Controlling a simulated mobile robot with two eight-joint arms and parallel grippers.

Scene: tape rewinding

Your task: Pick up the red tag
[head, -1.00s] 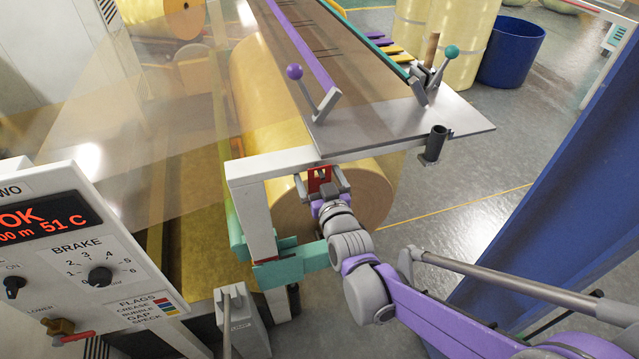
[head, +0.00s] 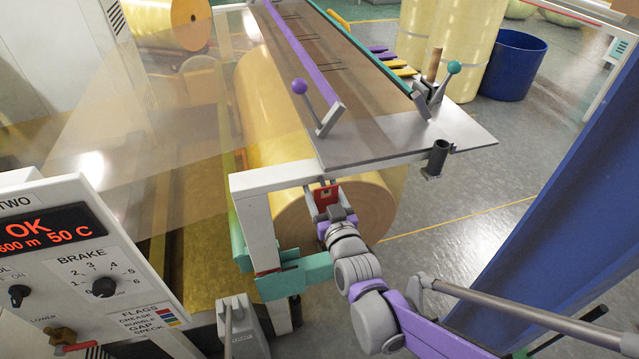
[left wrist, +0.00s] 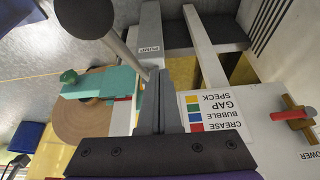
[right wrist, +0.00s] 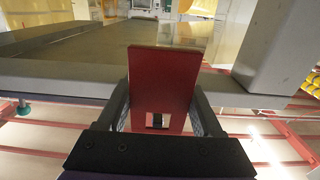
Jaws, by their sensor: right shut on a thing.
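My right gripper (head: 328,207) is shut on the red tag (head: 326,195) below the near edge of the grey table. In the right wrist view the tag (right wrist: 163,80) is a flat red plate standing up between the two fingers, with a small dark square low on its face. The table edge lies behind it; I cannot tell whether they touch. My left gripper (left wrist: 158,100) shows only in the left wrist view. Its fingers are together with nothing seen between them, near the pump lever (left wrist: 115,45) and the control panel.
The grey table (head: 470,135) carries a purple bar, a teal bar and lever handles. A large yellow roll (head: 290,140) lies under it. The control panel (head: 120,265) stands at left, the pump (head: 245,335) at the front.

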